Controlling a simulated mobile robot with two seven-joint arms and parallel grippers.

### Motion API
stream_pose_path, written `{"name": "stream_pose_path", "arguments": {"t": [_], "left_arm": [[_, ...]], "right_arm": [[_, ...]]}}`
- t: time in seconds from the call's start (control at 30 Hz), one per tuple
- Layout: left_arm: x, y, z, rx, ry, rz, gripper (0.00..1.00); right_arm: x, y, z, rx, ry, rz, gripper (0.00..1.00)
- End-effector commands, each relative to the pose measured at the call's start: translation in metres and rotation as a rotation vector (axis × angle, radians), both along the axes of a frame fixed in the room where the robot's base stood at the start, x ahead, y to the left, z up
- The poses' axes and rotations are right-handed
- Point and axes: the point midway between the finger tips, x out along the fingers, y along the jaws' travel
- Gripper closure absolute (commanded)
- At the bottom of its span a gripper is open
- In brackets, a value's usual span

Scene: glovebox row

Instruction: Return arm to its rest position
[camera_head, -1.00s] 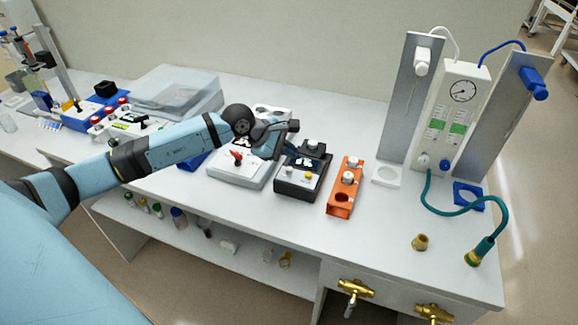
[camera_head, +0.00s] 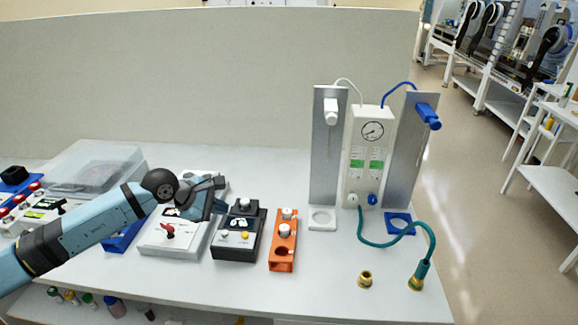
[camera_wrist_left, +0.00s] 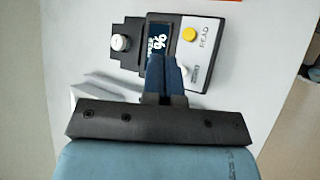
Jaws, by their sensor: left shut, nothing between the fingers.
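My left arm reaches in from the left in the head view. Its gripper (camera_head: 214,199) is over the bench, above the gap between the grey box with a red knob (camera_head: 170,233) and the black meter (camera_head: 237,237). In the left wrist view the two blue fingers (camera_wrist_left: 164,72) are together and empty. Beyond them the meter (camera_wrist_left: 209,40) shows a lit display, a yellow button and a round cap. The fingers overlap the meter in this view; I see no clear contact. My right gripper is not in view.
An orange rack (camera_head: 283,252) stands right of the meter. A gauge panel (camera_head: 369,157) between two grey plates stands farther right, with a teal hose (camera_head: 386,242) and a brass fitting (camera_head: 365,280) in front. A clear-lidded case (camera_head: 97,168) is behind the arm.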

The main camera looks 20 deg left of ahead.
Motion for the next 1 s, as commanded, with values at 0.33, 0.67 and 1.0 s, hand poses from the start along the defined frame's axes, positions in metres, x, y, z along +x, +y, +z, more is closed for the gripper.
{"name": "stream_pose_path", "arguments": {"t": [0.33,0.67,1.0], "left_arm": [[-0.043,-0.094,-0.013,-0.628,0.235,0.127,1.0],[-0.114,-0.152,-0.03,-2.036,1.035,0.906,1.0],[-0.235,-0.158,-0.137,1.711,-1.014,-1.221,1.0]], "right_arm": [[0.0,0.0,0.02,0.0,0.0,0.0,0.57],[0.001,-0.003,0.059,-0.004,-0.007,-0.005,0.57],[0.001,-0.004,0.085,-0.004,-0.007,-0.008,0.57]]}}
